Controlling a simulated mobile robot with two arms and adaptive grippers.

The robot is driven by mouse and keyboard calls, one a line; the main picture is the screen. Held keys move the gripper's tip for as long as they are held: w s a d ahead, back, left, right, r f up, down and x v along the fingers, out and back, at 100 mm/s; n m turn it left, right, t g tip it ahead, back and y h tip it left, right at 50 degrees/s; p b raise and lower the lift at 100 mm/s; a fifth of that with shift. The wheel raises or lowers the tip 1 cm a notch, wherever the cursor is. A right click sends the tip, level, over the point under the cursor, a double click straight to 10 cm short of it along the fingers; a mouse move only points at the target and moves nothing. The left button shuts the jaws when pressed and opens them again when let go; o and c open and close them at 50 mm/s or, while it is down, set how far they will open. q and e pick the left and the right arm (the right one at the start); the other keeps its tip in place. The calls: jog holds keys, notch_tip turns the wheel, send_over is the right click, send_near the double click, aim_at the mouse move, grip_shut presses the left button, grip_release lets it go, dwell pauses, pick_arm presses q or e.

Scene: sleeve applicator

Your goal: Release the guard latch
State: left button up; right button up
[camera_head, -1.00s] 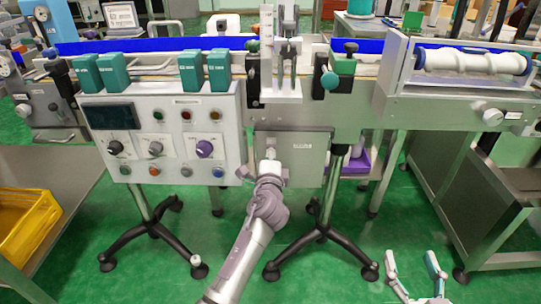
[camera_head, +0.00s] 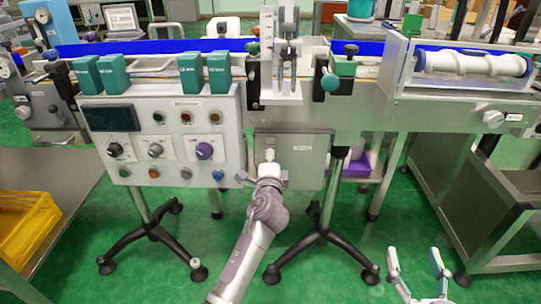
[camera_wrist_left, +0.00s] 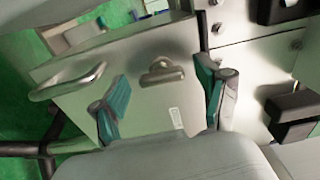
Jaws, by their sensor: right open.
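A grey metal guard panel (camera_head: 308,150) hangs below the conveyor in the middle of the head view. In the left wrist view, a small metal T-shaped latch knob (camera_wrist_left: 162,72) sits on the panel face. My left gripper (camera_wrist_left: 166,98) is open in front of the panel, its teal-padded fingers apart. The knob appears between and beyond the fingertips; I cannot tell whether they touch anything. In the head view, my left wrist hides part of the panel. My right gripper (camera_head: 418,262) is open and empty at the lower right, away from the machine.
A control box (camera_head: 165,145) with knobs and buttons is left of the panel. A bar handle (camera_wrist_left: 72,84) shows in the left wrist view. Black stand legs (camera_head: 320,240) reach the green floor. A yellow crate (camera_head: 28,228) is at far left.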

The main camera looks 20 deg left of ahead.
pick_arm(q)
jog(key=v, duration=1.2)
dwell(0.3)
